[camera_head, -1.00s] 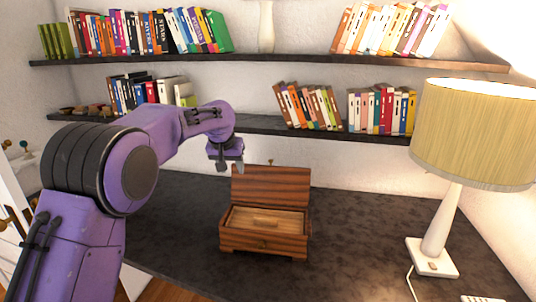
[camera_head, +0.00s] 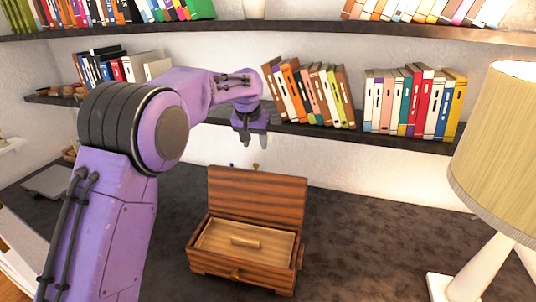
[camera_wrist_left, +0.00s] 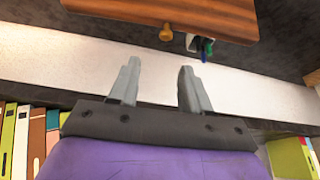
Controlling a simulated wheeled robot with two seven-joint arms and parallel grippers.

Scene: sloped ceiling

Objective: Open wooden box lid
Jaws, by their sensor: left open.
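The wooden box (camera_head: 244,270) stands on the dark desk, with a light inner tray and a small handle inside. Its lid (camera_head: 256,195) is open and upright at the back of the box. A small knob (camera_head: 256,166) shows just above the lid's top edge. My left gripper (camera_head: 249,138) is open and empty, above and behind the lid, apart from it. In the left wrist view the open fingers (camera_wrist_left: 158,75) are clear of the lid (camera_wrist_left: 190,14) and its knob (camera_wrist_left: 166,32). My right gripper is in neither view.
A lamp (camera_head: 510,145) stands at the right of the desk. A shelf (camera_head: 360,135) with several books (camera_head: 310,95) runs behind my left gripper. A grey flat object (camera_head: 48,181) lies at the left. The desk right of the box is clear.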

